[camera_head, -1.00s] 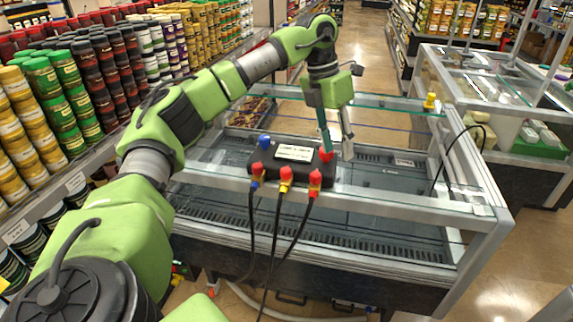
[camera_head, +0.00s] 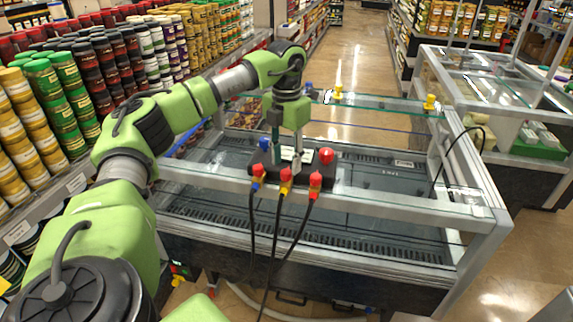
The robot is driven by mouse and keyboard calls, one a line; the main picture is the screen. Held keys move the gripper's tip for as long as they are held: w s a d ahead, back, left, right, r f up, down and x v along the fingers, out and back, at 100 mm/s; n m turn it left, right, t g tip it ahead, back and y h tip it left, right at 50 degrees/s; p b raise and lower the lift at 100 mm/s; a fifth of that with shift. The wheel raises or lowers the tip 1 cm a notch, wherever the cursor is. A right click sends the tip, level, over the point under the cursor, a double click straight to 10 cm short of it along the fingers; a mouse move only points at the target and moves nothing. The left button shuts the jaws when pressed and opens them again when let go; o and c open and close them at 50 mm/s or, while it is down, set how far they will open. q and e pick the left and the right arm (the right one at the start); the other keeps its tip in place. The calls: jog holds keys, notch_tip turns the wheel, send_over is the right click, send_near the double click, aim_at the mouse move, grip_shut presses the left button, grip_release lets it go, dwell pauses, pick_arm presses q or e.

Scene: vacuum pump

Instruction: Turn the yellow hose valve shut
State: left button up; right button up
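The yellow hose valve (camera_head: 286,187) is the middle one of three at the front edge of a black pump block (camera_head: 325,176). It has a red top, and a black hose hangs below it. My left gripper (camera_head: 287,160) points down over the middle of the block, just behind the yellow valve in the picture. Its two fingers are apart with nothing seen between them. I cannot tell whether the fingertips touch the block. The gripper hides most of the block's label. My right gripper is not in view.
A blue-banded valve (camera_head: 258,182) and a red valve (camera_head: 315,184) flank the yellow one. A blue knob (camera_head: 264,144) and a red knob (camera_head: 326,155) stand on the block. The block rests on a glass-topped freezer (camera_head: 400,203). Jar shelves stand at left.

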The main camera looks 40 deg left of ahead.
aim_at(286, 175)
pick_arm(q)
jog(key=shift+f, duration=1.4)
grip_shut()
